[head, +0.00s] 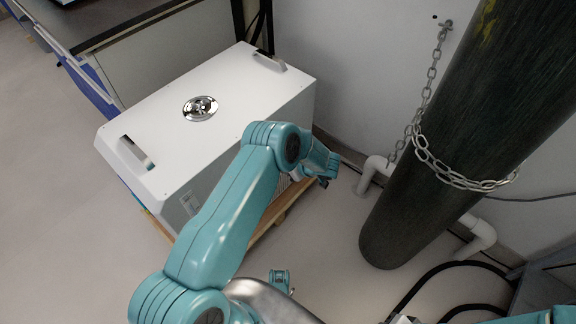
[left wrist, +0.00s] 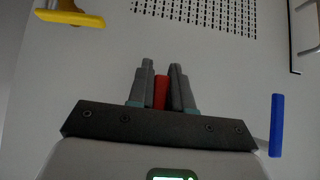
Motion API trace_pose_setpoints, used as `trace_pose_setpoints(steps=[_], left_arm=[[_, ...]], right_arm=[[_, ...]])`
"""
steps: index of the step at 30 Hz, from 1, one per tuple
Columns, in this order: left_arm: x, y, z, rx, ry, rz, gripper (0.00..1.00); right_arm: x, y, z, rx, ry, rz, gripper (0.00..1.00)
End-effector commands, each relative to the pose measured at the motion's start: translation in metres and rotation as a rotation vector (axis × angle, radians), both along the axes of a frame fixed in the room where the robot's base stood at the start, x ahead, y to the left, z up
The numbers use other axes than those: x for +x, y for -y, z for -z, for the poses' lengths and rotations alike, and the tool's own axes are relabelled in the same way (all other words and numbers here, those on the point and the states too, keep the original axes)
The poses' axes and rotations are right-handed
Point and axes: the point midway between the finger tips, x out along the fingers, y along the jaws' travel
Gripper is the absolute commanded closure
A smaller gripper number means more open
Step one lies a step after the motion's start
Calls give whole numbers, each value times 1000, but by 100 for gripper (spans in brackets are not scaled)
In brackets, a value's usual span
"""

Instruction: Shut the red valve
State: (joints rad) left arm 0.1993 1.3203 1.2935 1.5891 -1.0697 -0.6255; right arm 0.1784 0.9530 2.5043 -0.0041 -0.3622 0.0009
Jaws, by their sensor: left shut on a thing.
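The red valve (left wrist: 161,92) shows as a red handle between the two fingers of my left gripper (left wrist: 160,88) in the left wrist view. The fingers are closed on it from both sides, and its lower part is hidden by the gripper. In the head view my left arm reaches to the right side of the white machine (head: 225,95), and the left gripper (head: 324,182) is small and partly hidden there. The red valve is not visible in the head view.
A yellow handle (left wrist: 70,17) is at upper left and a blue handle (left wrist: 276,125) at right on the same panel. A dark gas cylinder (head: 450,130) held by a chain (head: 440,175) stands right of the machine. White pipes (head: 480,238) run behind it.

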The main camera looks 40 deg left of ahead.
Motion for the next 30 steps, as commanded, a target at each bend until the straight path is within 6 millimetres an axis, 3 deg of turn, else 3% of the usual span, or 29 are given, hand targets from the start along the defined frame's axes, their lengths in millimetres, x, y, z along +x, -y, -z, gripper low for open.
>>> trace_pose_setpoints(steps=[9,10,12,23,30], left_arm=[[-1,0,0,1,-4,1,100],[-1,0,0,1,-4,1,77],[-1,0,0,1,-4,1,60],[0,4,-6,1,-1,2,60],[-2,40,-46,1,0,7,60]], right_arm=[[0,0,0,0,0,0,100],[0,0,0,0,0,0,100],[0,0,0,0,0,0,100],[0,0,-3,0,-1,0,100],[-1,-1,-23,1,-2,-5,100]])
